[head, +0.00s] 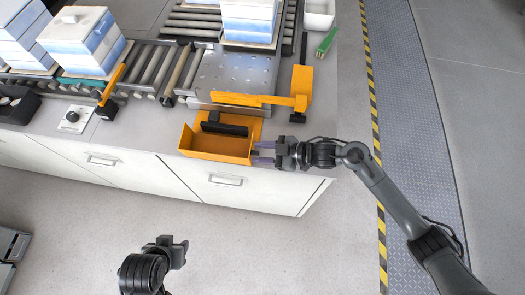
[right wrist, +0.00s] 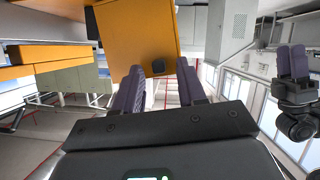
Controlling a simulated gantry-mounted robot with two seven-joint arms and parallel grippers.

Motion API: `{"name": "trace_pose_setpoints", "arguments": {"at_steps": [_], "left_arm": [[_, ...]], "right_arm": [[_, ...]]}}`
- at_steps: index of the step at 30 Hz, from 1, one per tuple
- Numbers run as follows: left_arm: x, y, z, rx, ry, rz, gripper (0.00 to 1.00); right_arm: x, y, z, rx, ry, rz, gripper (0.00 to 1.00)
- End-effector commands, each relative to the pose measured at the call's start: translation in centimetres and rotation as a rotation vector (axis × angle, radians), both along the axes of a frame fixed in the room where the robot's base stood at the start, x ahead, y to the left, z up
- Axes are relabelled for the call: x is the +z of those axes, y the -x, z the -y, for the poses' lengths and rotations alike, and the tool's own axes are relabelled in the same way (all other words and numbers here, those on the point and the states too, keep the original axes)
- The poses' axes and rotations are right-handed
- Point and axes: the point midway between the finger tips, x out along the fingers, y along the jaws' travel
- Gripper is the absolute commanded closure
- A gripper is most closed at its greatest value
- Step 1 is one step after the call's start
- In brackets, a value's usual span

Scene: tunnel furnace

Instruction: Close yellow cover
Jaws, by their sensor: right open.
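The yellow cover (head: 222,146) is an orange-yellow, box-like piece at the front edge of the bench, tilted out so that its hollow inside shows. A black part (head: 224,129) sits behind it. My right gripper (head: 262,153) is open at the cover's right end; contact cannot be told. In the right wrist view, a yellow panel (right wrist: 132,38) with a small black knob (right wrist: 158,68) lies beyond my open purple fingers (right wrist: 162,88). My left gripper (head: 172,247) is low over the floor, away from the bench; it also shows in the right wrist view (right wrist: 293,62).
A yellow arm-like bar (head: 262,100) stands just behind the cover. White-blue blocks (head: 85,42) sit on the roller conveyor (head: 150,70). A black knob box (head: 74,120) and a green object (head: 327,42) lie on the bench.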

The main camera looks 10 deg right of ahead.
Motion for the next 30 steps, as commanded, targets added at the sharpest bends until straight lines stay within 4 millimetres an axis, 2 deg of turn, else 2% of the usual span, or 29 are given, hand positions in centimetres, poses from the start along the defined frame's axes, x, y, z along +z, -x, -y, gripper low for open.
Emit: {"name": "trace_pose_setpoints", "arguments": {"at_steps": [3,4,9,12,23,30], "left_arm": [[0.0,0.0,0.1,0.003,0.004,0.0,0.6],[0.0,0.0,0.1,0.004,0.005,0.0,0.6],[0.0,0.0,0.3,0.008,0.011,-0.001,0.6],[0.0,0.0,0.3,0.008,0.012,-0.001,0.6],[0.1,0.0,0.2,0.004,0.007,0.0,0.6],[1.3,0.0,0.0,-0.001,-0.001,-0.001,0.6]], "right_arm": [[0.0,0.0,0.0,0.0,0.0,0.0,0.6],[0.0,0.0,0.0,0.0,0.0,0.0,0.63],[0.0,0.0,0.0,0.0,0.0,0.0,0.89],[0.0,0.0,0.0,0.0,0.0,0.0,1.0],[0.1,0.0,0.0,0.0,-0.001,-0.004,1.0],[1.0,-0.7,0.3,-0.001,-0.021,-0.066,1.0]]}}
